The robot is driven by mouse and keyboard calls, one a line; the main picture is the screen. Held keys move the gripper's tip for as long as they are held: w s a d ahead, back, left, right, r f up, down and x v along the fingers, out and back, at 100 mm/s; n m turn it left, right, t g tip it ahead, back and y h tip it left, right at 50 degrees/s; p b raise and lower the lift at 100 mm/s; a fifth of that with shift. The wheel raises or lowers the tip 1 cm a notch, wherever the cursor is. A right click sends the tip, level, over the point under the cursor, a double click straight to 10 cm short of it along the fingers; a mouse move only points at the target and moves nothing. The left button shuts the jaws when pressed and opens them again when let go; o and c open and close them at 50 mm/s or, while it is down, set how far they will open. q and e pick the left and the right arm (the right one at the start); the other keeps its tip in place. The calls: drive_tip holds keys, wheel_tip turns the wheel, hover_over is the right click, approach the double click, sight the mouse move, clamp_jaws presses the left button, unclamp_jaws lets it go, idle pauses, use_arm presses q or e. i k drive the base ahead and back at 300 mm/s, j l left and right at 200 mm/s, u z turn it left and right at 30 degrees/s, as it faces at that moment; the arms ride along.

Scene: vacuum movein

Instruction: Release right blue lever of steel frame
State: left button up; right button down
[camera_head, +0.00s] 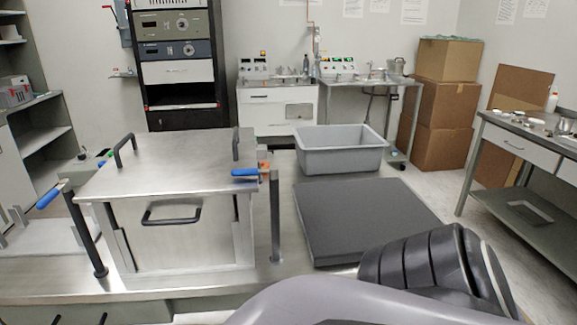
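The steel frame (160,165) is a box-like metal assembly with a flat top plate, standing on the steel table. The right blue lever (245,173) lies roughly level at the top of the dark right post (275,215), its blue handle pointing left across the frame's front right corner. A small orange part shows beside it. The left blue lever (48,196) is tilted, its handle pointing down and outward to the left of the dark left post (86,235). A grey and black ribbed arm link of mine fills the lower right. Neither gripper is visible, and nothing touches the levers.
Black handles (172,214) stick out from the frame's front and top. A dark grey slab (362,215) and a grey bin (340,150) sit right of the frame. Cardboard boxes (445,105) and a side table (530,145) stand farther right.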

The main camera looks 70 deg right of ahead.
sight(273, 171)
drive_tip(key=z, duration=1.9)
